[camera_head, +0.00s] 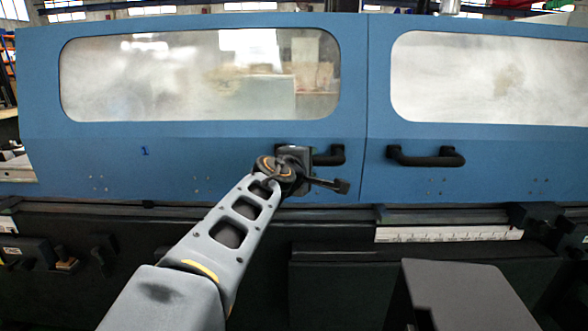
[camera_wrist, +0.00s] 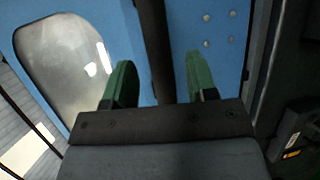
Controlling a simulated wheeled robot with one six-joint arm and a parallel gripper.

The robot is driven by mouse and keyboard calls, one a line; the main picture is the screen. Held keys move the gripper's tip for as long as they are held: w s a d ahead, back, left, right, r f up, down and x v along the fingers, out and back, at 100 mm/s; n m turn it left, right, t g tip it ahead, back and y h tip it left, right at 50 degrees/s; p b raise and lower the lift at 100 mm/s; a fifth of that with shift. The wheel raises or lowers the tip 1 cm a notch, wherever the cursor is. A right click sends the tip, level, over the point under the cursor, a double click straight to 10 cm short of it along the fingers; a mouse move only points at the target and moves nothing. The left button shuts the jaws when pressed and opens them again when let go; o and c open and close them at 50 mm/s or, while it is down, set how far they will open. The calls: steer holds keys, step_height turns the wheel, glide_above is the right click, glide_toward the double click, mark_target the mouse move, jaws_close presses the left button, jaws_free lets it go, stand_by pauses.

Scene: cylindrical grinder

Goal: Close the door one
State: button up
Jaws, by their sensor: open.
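Door one (camera_head: 215,165) is the left blue door, with a small "1" and a long window. Its right edge meets the other blue door (camera_head: 480,180) at a thin seam, with no clear gap. Its black handle (camera_head: 330,155) is partly hidden behind my gripper (camera_head: 298,158). In the wrist view, my gripper (camera_wrist: 158,75) has its two green fingers apart. The black handle bar (camera_wrist: 155,35) runs between them, and the fingers look clear of it on both sides. Whether a finger touches it, I cannot tell.
The right door has its own black handle (camera_head: 425,157). A dark rail (camera_head: 440,214) runs below the doors, with a white scale strip (camera_head: 450,233) under it. A dark box (camera_head: 465,295) stands at the front right. Dark machine parts (camera_head: 60,255) jut out at lower left.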

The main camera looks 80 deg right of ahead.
steer(key=p+v, duration=0.1)
steer(key=v, duration=0.9)
steer(key=shift+a, duration=0.2)
steer(key=shift+w, duration=0.1)
steer(key=shift+r, duration=0.1)
